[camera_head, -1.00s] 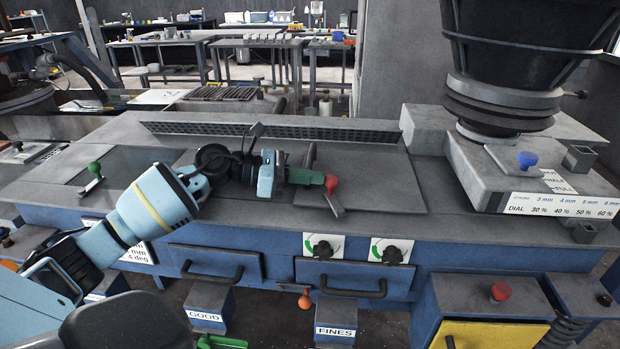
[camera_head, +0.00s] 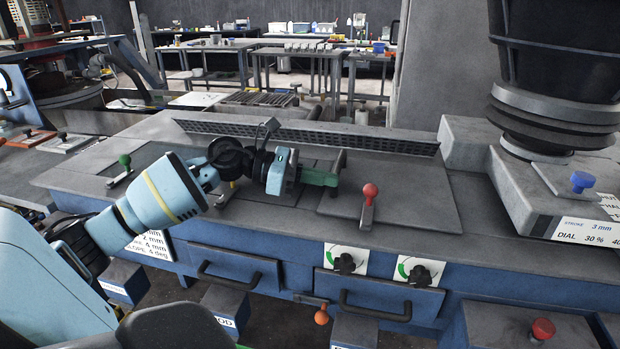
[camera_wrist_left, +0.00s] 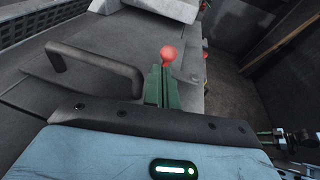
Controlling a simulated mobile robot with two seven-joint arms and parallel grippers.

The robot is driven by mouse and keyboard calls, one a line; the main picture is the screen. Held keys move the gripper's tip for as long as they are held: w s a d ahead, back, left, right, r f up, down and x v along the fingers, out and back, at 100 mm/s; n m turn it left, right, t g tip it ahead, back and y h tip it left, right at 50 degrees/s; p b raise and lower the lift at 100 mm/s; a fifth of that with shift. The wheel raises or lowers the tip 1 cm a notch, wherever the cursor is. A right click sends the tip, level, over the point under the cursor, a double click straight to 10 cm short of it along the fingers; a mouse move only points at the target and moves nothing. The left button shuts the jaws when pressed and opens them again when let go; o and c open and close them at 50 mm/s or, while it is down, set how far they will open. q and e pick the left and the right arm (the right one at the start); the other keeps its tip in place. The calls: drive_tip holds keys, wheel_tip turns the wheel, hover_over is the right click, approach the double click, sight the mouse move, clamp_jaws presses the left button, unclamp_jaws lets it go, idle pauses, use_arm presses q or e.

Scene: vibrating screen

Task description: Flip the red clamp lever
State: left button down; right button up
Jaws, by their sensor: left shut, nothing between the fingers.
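A small gap shows between fingertips and knob in the head view. In the left wrist view the red knob (camera_wrist_left: 168,54) shows just beyond the green fingertips (camera_wrist_left: 160,84), which hide the lever's arm. My right gripper is not in view.
A bar handle (camera_head: 340,165) rises from the deck behind my fingers. A green-knobbed lever (camera_head: 124,162) stands at the left, and a yellow knob (camera_head: 233,184) shows by my wrist. The hopper unit (camera_head: 555,120) stands at the right. Deck right of the lever is clear.

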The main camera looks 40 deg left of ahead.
use_arm(q)
drive_tip(key=shift+s+a, duration=0.45)
drive_tip(key=shift+v, duration=1.1)
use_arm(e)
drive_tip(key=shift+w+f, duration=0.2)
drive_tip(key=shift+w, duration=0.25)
use_arm(q)
drive_tip(key=shift+r, duration=0.2)
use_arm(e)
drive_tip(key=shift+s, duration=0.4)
